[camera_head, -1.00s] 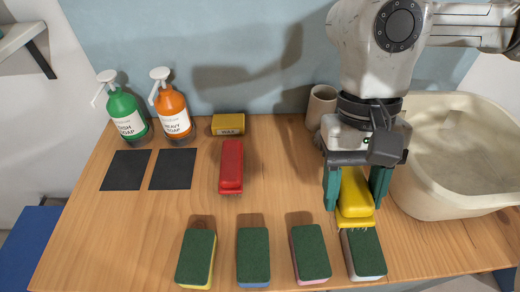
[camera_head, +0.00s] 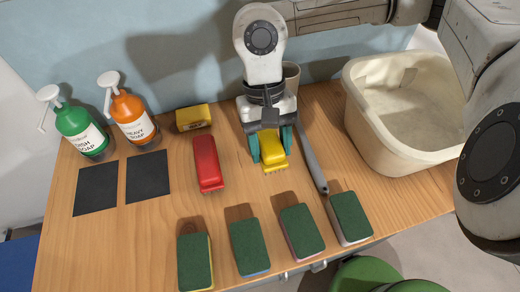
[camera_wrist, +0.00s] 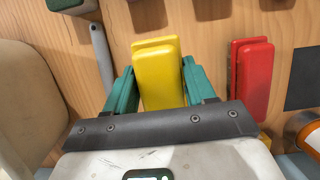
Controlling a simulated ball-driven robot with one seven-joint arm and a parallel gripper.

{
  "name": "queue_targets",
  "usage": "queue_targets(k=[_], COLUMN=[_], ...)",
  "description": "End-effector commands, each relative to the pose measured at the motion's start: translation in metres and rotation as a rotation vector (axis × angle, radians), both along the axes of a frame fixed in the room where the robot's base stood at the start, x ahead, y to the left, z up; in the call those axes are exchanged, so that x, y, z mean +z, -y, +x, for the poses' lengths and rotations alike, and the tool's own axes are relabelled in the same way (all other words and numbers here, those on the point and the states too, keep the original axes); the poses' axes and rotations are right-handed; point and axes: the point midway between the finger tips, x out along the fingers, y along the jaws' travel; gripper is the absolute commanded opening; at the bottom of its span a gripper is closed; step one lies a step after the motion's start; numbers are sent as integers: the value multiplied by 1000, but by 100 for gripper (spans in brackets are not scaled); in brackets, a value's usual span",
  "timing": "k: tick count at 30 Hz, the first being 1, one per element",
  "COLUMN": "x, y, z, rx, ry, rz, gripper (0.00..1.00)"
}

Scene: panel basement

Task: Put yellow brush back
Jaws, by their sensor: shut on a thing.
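My gripper (camera_head: 270,144) has teal fingers and is shut on the yellow brush (camera_head: 273,154), one finger on each side. The brush also shows between the fingers in the wrist view (camera_wrist: 157,75). Whether it touches the table or hangs just above it, I cannot tell. The red brush (camera_head: 207,164) lies on the wooden table (camera_head: 150,225) to the left of my gripper, apart from it; it is at the right in the wrist view (camera_wrist: 252,78).
Several green-topped sponges (camera_head: 249,247) line the front edge. A grey handle (camera_head: 311,157) lies right of my gripper, by a beige basin (camera_head: 375,130). Two soap bottles (camera_head: 131,118), dark pads (camera_head: 147,176) and a yellow block (camera_head: 193,118) are left.

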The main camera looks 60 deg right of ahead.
Motion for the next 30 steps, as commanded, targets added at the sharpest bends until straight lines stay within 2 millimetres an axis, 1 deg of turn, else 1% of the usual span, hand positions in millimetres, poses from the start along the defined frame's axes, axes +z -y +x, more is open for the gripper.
queue_targets(k=[1,5,11,15,18,24,25,30], x=[-6,-18,-28,-47,-57,-59,-59,-59], y=[0,2,3,3,3,3,4,4], z=[6,16,23,24,23,23,23,23], rx=[-1,-1,-1,-3,0,0,0,-1], ry=[-2,0,-1,0,0,1,0,0], rz=[1,0,0,2,1,-1,-1,-2], gripper=[6,6,6,6,6,6,57,74])
